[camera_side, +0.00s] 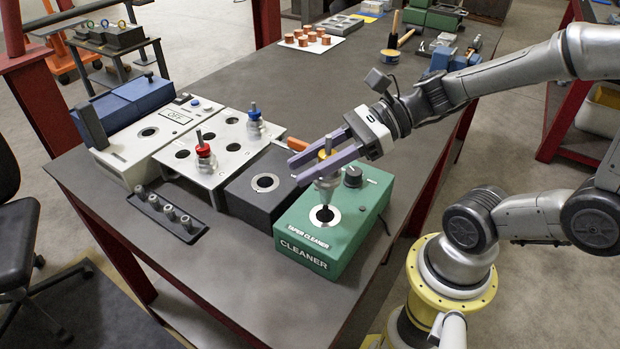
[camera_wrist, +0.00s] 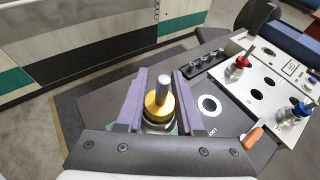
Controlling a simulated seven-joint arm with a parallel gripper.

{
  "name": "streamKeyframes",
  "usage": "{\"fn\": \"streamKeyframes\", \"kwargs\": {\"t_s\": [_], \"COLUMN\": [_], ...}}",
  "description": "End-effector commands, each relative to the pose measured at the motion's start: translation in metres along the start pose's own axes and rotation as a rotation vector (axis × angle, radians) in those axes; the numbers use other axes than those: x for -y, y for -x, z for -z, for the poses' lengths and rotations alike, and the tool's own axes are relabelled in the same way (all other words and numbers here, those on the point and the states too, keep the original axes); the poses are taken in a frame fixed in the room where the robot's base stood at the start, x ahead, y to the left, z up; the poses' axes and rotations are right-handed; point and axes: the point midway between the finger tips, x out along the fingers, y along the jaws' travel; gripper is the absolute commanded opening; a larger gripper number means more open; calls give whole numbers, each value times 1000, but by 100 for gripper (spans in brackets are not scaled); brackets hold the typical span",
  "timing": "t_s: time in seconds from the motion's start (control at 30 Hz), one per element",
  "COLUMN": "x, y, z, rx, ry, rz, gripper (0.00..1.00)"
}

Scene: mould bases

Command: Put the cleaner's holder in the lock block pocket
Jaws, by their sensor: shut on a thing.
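A grey holder with a yellow ring (camera_side: 327,185) is upright between the purple fingers of my gripper (camera_side: 322,160), which is shut on it. The wrist view shows its yellow ring and grey stem (camera_wrist: 160,103) between the fingers (camera_wrist: 161,110). Its narrow end is over or in the round opening of the green taper cleaner (camera_side: 310,248); I cannot tell how deep. The lock block (camera_side: 245,197) is the dark block just left of the cleaner. Its ringed round pocket (camera_side: 265,182) looks empty, and shows in the wrist view (camera_wrist: 209,105).
A white rack (camera_side: 222,150) beyond the lock block carries a red-ringed holder (camera_side: 204,153) and a blue-ringed holder (camera_side: 254,124). An orange handle (camera_side: 298,144) lies behind the lock block. A dark strip with several pegs (camera_side: 170,211) lies at the front left.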

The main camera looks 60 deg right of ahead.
Motion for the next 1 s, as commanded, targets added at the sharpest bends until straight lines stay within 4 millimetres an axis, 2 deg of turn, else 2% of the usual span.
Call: {"fn": "streamKeyframes", "kwargs": {"t_s": [0.17,0.27,0.43,0.5,0.63,0.77,0.9,1.0], "x": [6,24,79,102,133,142,136,132], "y": [5,8,9,5,-10,-31,-48,-54], "z": [-12,-17,-37,-48,-62,-71,-72,-71], "rx": [3,3,3,3,3,3,3,4], "ry": [-7,-33,-102,-128,-165,-170,-154,-147], "rz": [25,88,251,315,394,408,373,358], "gripper": [0,0,0,0,0,0,0,0]}}
